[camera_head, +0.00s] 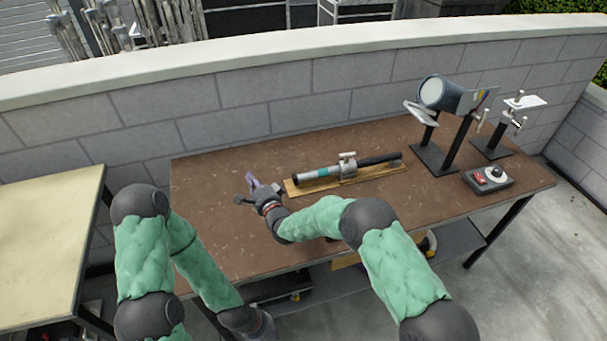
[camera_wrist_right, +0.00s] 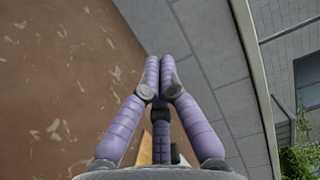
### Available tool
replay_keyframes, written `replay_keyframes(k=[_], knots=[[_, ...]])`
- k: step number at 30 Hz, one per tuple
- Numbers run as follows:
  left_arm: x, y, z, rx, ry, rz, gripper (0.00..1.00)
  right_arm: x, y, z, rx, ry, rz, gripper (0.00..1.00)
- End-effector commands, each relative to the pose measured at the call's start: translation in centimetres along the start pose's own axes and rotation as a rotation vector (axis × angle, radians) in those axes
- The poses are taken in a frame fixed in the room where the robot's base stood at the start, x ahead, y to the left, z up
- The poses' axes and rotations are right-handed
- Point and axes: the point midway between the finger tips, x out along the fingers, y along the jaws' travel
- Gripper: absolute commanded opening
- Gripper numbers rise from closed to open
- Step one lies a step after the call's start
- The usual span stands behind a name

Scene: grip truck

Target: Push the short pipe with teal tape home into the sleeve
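The short pipe (camera_head: 304,177) has a dark end at the left and a band of teal tape (camera_head: 322,172). It lies in line with the grey metal sleeve (camera_head: 345,169), with its right part at the sleeve's left end; how deep it sits I cannot tell. My right gripper (camera_head: 254,185) is over the table, left of the pipe's dark end and apart from it. In the right wrist view its purple fingers (camera_wrist_right: 160,68) come together at the tips with nothing between them. My left gripper (camera_head: 263,326) hangs low at the table's front; its fingers are not clear.
The sleeve is on a wooden board (camera_head: 293,189) on the brown table (camera_head: 225,225). A black pipe (camera_head: 380,160) extends right from the sleeve. A lamp-like device (camera_head: 445,95), a small stand (camera_head: 491,147) and a control box (camera_head: 487,180) stand at right. A block wall (camera_head: 240,105) runs behind.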

Motion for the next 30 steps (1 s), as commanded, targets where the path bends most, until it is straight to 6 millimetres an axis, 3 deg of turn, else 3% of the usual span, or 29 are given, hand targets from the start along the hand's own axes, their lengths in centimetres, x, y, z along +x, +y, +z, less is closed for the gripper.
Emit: replay_keyframes(k=[30], knots=[[2.8,-1.0,-0.1,0.0,0.0,0.0,0.0,-4.7,0.1,-18.5,0.0,0.005,-0.001,0.0]])
